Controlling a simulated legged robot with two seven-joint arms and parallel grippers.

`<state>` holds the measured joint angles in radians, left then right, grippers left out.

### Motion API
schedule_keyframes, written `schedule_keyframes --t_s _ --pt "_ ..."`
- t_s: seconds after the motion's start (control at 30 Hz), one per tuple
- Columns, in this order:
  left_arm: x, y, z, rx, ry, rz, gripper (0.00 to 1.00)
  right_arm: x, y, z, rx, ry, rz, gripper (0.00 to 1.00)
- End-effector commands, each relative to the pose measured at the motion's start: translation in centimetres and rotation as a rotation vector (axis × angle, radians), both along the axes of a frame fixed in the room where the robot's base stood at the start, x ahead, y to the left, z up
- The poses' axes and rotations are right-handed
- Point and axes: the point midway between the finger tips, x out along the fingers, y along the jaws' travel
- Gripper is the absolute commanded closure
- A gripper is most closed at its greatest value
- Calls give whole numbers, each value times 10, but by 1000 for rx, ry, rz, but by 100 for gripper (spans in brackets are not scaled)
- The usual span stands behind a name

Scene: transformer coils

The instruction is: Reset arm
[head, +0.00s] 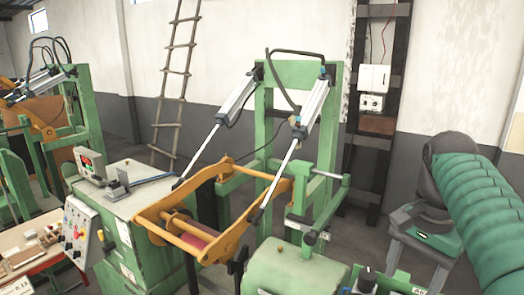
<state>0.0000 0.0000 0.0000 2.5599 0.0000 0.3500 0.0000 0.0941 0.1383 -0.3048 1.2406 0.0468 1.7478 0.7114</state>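The yellow arm frame (228,245) of a green winding machine reaches forward at the centre of the head view. It slopes down toward the front left. Two silver cylinders (238,98) with long thin rods run from the tall green uprights down to it. A reddish roller (196,234) lies between its side plates. I cannot tell whether this is the arm the task means. Neither of my grippers is in view.
A green cabinet (128,205) with a control panel (83,230) stands at the left. A cluttered bench (28,255) is at the lower left. A similar machine (85,110) stands behind it. A ladder (174,85) leans on the wall.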

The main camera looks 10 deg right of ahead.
Motion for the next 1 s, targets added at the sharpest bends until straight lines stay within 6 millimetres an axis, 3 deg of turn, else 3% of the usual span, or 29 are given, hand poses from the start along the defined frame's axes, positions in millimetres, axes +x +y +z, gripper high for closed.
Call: schedule_keyframes --t_s 0.17,0.37,0.47,0.53,0.6,0.7,0.83,1.0 --pt "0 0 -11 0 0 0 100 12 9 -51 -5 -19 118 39" --pt "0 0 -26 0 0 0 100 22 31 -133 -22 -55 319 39" --pt "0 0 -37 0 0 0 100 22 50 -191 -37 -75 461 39" --pt "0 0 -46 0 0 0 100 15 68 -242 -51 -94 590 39" --pt "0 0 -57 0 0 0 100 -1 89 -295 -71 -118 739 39" --pt "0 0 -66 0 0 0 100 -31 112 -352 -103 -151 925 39" --pt "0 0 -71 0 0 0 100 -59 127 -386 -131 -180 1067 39" --pt "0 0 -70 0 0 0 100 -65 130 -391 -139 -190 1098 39"
